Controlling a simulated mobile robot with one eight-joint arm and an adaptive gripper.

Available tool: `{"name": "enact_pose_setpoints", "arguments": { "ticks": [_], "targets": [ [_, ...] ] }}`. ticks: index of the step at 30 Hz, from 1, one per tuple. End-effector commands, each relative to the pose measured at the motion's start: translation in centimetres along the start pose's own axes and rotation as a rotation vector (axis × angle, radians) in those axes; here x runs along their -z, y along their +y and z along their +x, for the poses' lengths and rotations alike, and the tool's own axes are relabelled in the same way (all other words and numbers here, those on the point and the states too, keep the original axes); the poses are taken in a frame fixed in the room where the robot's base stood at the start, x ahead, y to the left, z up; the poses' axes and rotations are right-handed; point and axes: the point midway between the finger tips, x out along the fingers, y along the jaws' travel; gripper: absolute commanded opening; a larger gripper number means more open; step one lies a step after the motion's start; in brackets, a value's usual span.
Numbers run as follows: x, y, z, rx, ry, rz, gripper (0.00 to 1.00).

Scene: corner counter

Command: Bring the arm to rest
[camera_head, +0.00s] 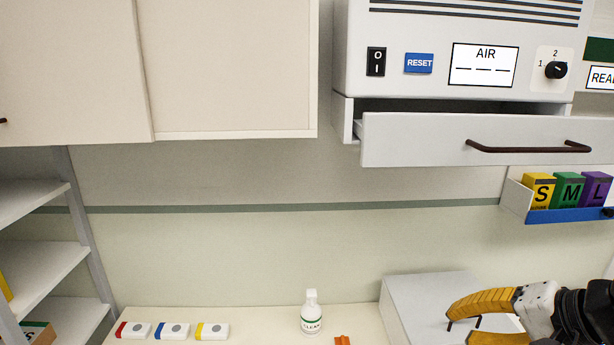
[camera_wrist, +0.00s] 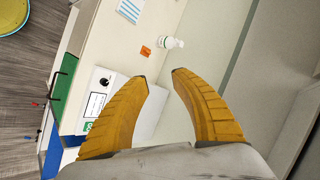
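My gripper (camera_head: 459,332) is at the lower right of the head view, with yellow ribbed fingers on a dark wrist. It is in front of a grey-white box (camera_head: 410,292) on the counter. In the wrist view the two fingers of my gripper (camera_wrist: 161,76) stand apart with nothing between the tips. The gripper is open and empty. My arm is only partly in view; most of it is outside the frame.
A drawer (camera_head: 420,141) stands partly open under the AIR unit (camera_head: 450,45). Nearby is a bin (camera_head: 560,215) of S, M and L boxes. A spray bottle (camera_head: 311,314) and an orange item (camera_head: 342,341) stand on the counter (camera_head: 265,318).

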Motion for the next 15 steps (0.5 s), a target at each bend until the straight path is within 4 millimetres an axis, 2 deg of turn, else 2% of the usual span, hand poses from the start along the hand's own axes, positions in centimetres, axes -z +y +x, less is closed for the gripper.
{"name": "enact_pose_setpoints", "arguments": {
  "ticks": [1, 6, 10, 15],
  "targets": [
    [-2.5, 3.0, 4.1, -0.058, -0.013, -0.079, 0.30],
    [-7.6, 9.6, 11.6, -0.247, 0.001, -0.383, 0.30],
    [-10.0, 13.3, 15.7, -0.340, 0.037, -0.623, 0.30],
    [-11.5, 15.5, 18.5, -0.393, 0.085, -0.846, 0.30]
  ]
}}
